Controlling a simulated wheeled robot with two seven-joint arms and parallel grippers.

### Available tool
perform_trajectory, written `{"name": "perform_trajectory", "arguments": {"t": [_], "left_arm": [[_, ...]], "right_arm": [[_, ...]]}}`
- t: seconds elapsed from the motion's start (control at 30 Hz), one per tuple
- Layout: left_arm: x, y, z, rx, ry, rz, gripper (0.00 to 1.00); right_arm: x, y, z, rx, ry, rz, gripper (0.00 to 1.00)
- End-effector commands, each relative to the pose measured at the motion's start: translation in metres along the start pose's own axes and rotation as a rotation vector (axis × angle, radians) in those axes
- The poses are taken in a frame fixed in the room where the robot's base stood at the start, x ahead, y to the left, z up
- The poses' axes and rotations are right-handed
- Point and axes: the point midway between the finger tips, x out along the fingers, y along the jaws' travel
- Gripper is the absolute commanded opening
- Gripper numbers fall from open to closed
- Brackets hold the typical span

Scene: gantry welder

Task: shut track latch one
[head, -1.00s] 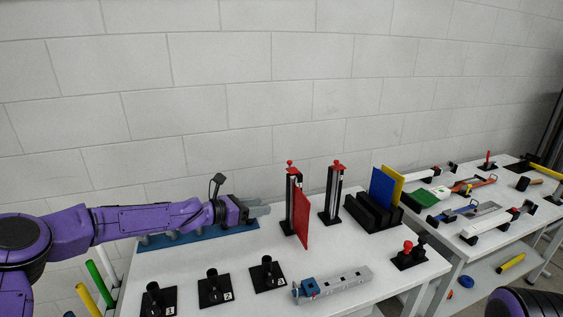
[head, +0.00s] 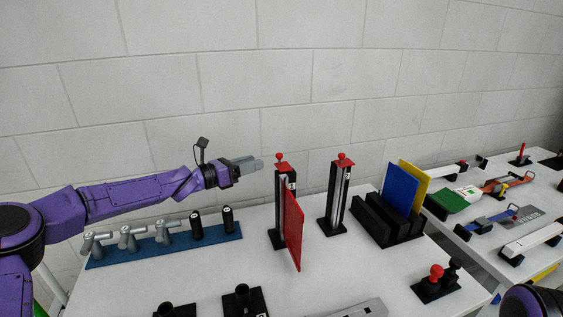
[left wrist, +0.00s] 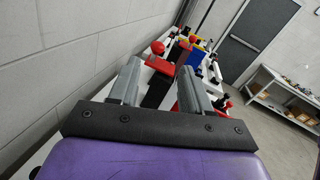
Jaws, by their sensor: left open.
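Two upright black track posts stand on the near table: the left post (head: 279,215), with a red panel (head: 292,228) at its side, and the right post (head: 337,200). Each carries a red latch piece with a round knob on top: the left latch (head: 281,167) and the right latch (head: 342,161). I cannot tell which is one, or whether either is shut. My left gripper (head: 251,163) is open and empty, just left of the left latch at about its height. In the left wrist view, a red knob (left wrist: 157,47) shows between and beyond the fingers. My right gripper is out of view.
A blue strip (head: 240,233) with grey handles and black pegs lies below my left arm. A black rack (head: 370,222) holds blue and yellow panels right of the posts. Red and black knobs (head: 436,272) stand at front right. A wall runs behind.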

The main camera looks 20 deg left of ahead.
Motion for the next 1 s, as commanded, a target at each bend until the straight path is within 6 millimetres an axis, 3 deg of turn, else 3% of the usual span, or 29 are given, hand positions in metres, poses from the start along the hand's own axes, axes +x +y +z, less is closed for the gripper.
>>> {"name": "perform_trajectory", "arguments": {"t": [0.07, 0.23, 0.5, 0.67, 1.0], "left_arm": [[-0.003, 0.003, -0.009, 0.000, -0.002, 0.004, 0.48], [0.007, 0.005, -0.005, 0.001, 0.001, 0.012, 0.48], [0.066, 0.006, -0.003, 0.002, 0.000, 0.016, 0.48], [0.089, 0.007, -0.004, 0.003, -0.001, 0.014, 0.48], [0.097, 0.007, -0.006, 0.001, -0.003, 0.013, 0.48]], "right_arm": [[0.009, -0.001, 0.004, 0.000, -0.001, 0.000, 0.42], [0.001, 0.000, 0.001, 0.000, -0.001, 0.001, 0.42], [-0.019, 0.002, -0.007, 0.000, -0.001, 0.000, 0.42], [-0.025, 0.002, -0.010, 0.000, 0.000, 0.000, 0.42], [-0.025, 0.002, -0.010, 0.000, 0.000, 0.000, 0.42]]}}
